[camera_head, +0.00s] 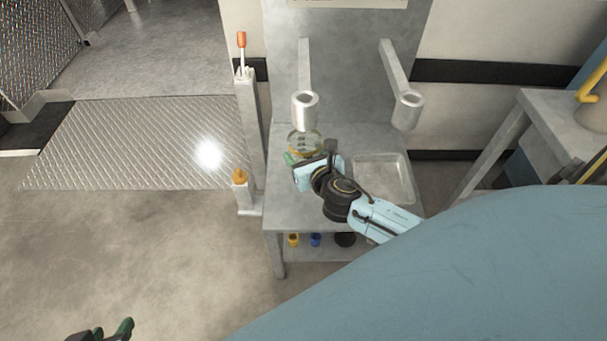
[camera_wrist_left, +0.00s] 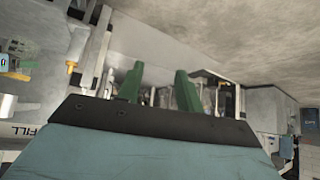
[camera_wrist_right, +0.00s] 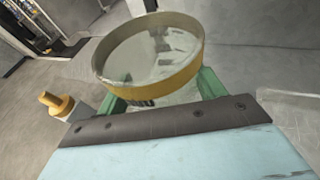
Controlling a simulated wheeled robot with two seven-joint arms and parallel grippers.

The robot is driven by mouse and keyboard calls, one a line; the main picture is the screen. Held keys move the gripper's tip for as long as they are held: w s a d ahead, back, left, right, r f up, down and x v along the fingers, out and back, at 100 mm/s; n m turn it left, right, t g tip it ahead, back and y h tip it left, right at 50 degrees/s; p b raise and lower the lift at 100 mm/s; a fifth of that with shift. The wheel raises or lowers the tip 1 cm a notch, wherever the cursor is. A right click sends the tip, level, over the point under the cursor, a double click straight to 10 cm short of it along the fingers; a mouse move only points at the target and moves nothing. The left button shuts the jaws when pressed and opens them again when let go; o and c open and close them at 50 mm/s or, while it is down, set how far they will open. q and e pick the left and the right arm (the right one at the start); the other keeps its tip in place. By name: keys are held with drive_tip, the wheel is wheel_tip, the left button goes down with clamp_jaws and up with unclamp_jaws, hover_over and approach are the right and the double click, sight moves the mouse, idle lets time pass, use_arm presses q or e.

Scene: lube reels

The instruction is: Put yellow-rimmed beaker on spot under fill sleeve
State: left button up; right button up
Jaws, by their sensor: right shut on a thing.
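The yellow-rimmed beaker (camera_wrist_right: 155,78) is clear glass with a yellow band around its rim. In the head view the beaker (camera_head: 303,141) is upright at the table's left side, just below the left metal sleeve (camera_head: 305,108). My right gripper (camera_head: 302,158) is shut on it, with green fingers on both sides of it in the right wrist view. I cannot tell if its base touches the table; any spot under it is hidden. My left gripper (camera_head: 112,332) is open and empty, away from the table, its fingers (camera_wrist_left: 157,88) apart in the left wrist view.
A second sleeve (camera_head: 407,109) hangs on the right over a shallow metal tray (camera_head: 382,178) in the table (camera_head: 290,205). A post with an orange-handled tool (camera_head: 241,42) and a shorter yellow-topped post (camera_head: 240,180) stand left. Small yellow, blue and black items sit on the lower shelf.

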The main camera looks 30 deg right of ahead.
wheel_tip(320, 180, down, 3)
drive_tip(key=shift+f+b, duration=0.1)
drive_tip(key=shift+b, duration=0.85)
drive_tip(key=shift+f, duration=0.1)
drive_tip(key=shift+f+b, duration=0.75)
drive_tip(key=shift+f, duration=0.15)
drive_tip(key=shift+f+b, duration=0.65)
drive_tip(key=shift+f, duration=0.2)
use_arm(q)
drive_tip(key=w+d+r+t+h, duration=0.2)
drive_tip(key=r+t, duration=0.5)
drive_tip(key=r, duration=0.2)
drive_tip(key=w+d+r+t+h, duration=0.2)
drive_tip(key=r+t, duration=0.4)
drive_tip(key=r, duration=0.3)
drive_tip(key=shift+w+d+r+m+t+h, duration=0.2)
drive_tip(key=shift+w+d+m+t+h, duration=0.15)
drive_tip(key=shift+w+d, duration=0.35)
use_arm(e)
drive_tip(key=shift+f, duration=0.1)
